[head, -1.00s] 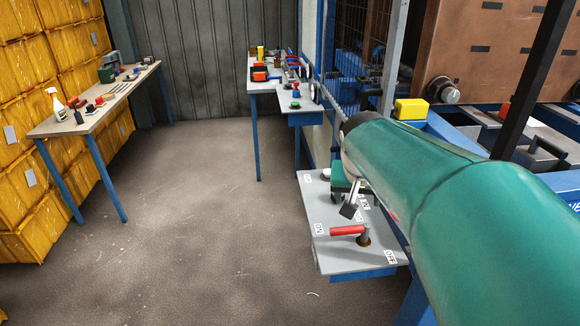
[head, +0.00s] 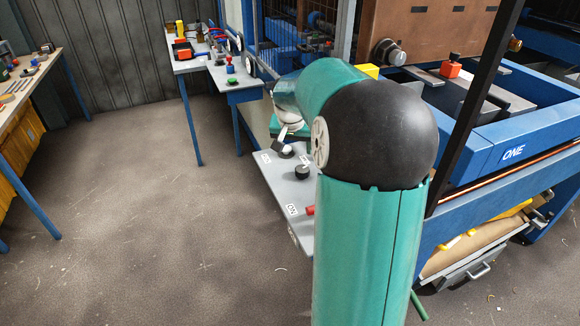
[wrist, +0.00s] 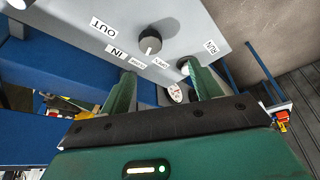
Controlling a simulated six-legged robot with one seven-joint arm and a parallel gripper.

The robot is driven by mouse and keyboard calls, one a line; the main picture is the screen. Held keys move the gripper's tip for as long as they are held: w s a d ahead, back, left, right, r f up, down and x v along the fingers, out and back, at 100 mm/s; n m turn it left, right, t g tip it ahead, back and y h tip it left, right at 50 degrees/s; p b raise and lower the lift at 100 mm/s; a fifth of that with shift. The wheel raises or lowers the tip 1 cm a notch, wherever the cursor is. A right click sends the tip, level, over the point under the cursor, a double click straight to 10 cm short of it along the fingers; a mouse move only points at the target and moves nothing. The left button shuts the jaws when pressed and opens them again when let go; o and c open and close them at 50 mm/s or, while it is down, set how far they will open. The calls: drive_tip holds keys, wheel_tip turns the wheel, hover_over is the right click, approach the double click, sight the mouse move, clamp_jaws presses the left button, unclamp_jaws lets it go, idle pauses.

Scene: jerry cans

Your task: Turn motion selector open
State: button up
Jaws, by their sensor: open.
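A dark round knob with a pale top (wrist: 150,41) stands on the grey control panel (wrist: 193,22) in the wrist view. The knob lies just beyond the fingertips; contact cannot be told. In the head view the panel (head: 275,182) shows a black knob (head: 301,173), and my arm hides part of the panel.
A white round button (wrist: 184,67) is by the right finger. OUT, IN and RUN labels mark the panel. A workbench (head: 190,63) stands behind, a blue machine frame (head: 480,140) at right. Floor at left is clear.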

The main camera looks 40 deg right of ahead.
sight(300, 168)
drive_tip(key=x, duration=0.5)
drive_tip(key=s+d+x, duration=0.1)
drive_tip(key=x, duration=0.1)
drive_tip(key=shift+d+f, duration=0.15)
drive_tip(key=shift+f, duration=0.2)
drive_tip(key=shift+s+f, duration=0.2)
drive_tip(key=shift+s, duration=0.6)
drive_tip(key=shift+s+f, duration=0.1)
drive_tip(key=shift+f, duration=0.2)
drive_tip(key=shift+w+d+f, duration=0.2)
drive_tip(key=shift+w+f, duration=0.4)
drive_tip(key=shift+f, duration=0.15)
drive_tip(key=shift+w+d+f, duration=0.25)
drive_tip(key=shift+w+f, duration=0.3)
drive_tip(key=shift+f, duration=0.15)
drive_tip(key=shift+w+f, duration=0.15)
drive_tip(key=shift+w, duration=0.2)
drive_tip(key=shift+c, duration=0.4)
drive_tip(key=shift+s+a+r, duration=0.1)
drive_tip(key=shift+s+r, duration=0.35)
drive_tip(key=shift+s, duration=0.3)
drive_tip(key=c, duration=0.3)
drive_tip(key=shift+s, duration=0.15)
drive_tip(key=c, duration=0.4)
drive_tip(key=shift+w+f, duration=0.2)
drive_tip(key=shift+w, duration=0.25)
drive_tip(key=shift+c, duration=0.9)
drive_tip(key=shift+s, duration=0.1)
